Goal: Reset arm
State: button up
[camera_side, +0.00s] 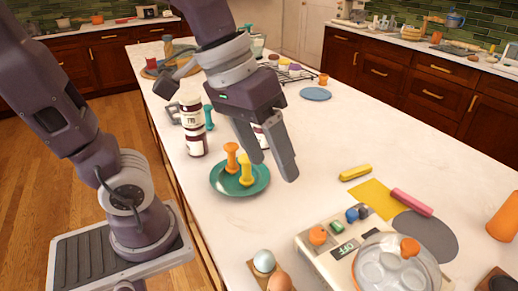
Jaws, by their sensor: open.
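My gripper (270,165) is open and empty. It hangs with its fingers pointing down above the white counter (330,135), just right of a teal plate (262,184) in this view. My arm reaches in from the left and crosses the upper middle of the picture. The fingers look clear of the counter, though their exact height cannot be told. Part of a jar (259,142) is hidden behind the gripper.
An orange (232,157) and a yellow piece (246,169) stand on the plate. In front are a cooking appliance (322,264), eggs (264,261), a yellow mat (371,199) and a pink stick (411,203).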

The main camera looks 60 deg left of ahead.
jog(key=s+a+f+m+t+y, duration=0.1)
jog(key=s+a+m+t+y, duration=0.1)
jog(key=s+a, duration=0.3)
jog(key=shift+s+a+f, duration=0.35)
jog(key=shift+a+f, duration=0.05)
jog(key=shift+a, duration=0.45)
dwell(0.3)
